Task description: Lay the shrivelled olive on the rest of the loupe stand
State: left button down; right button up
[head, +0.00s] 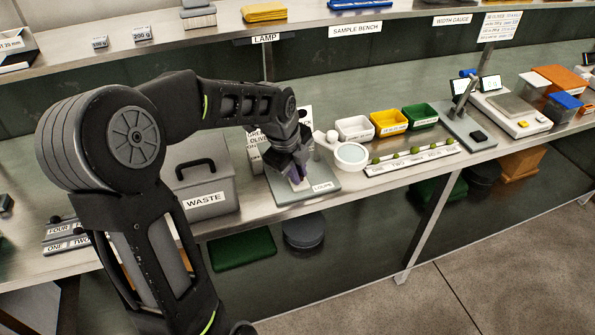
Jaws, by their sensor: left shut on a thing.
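The loupe stand has a grey base plate (312,193) labelled LOUPE and a round white-rimmed lens (350,154) on its right. My left gripper (297,175) comes down from above over the left part of the plate, left of the lens. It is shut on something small. A dark purplish bit shows at the fingers, but I cannot make out its shape, so I cannot confirm that it is the shrivelled olive. The fingers hide most of the rest, and I cannot tell whether the held thing touches it. My right gripper is out of view.
A grey waste bin (202,187) stands left of the plate. A scale (512,112) is farther right.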

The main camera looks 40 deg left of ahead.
aim_at(292, 192)
pick_arm(q)
jog(key=shift+f, duration=0.3)
dwell(0.5)
jog(key=c, duration=1.3)
grip_release()
jog(key=shift+c, duration=0.2)
jog(key=b+v, duration=0.1)
jog(key=v, duration=0.7)
